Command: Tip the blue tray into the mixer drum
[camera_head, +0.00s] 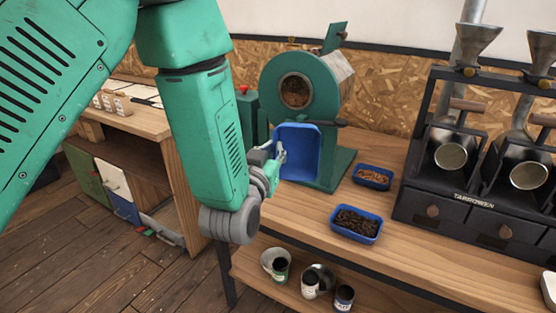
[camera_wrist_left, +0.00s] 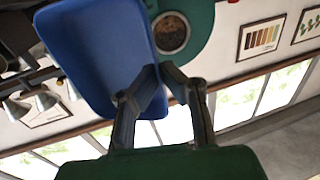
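The blue tray (camera_head: 300,152) is held up in front of the green mixer drum (camera_head: 327,78), its inside facing me in the head view. No beans show on its visible inner surface. My left gripper (camera_head: 278,154) is shut on the tray's left edge. In the left wrist view the gripper fingers (camera_wrist_left: 158,85) meet at the edge of the blue tray (camera_wrist_left: 95,55). The drum's round opening (camera_head: 295,91) shows brown contents and sits just above the tray; it also shows in the left wrist view (camera_wrist_left: 171,33). My right gripper is in neither view.
Two small blue trays stand on the bench, one with dark beans (camera_head: 357,224), one with reddish-brown beans (camera_head: 372,177). A black roaster (camera_head: 468,200) with metal funnels stands at right. Cans (camera_head: 310,283) sit on the shelf below. The front bench top left of the dark beans is clear.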

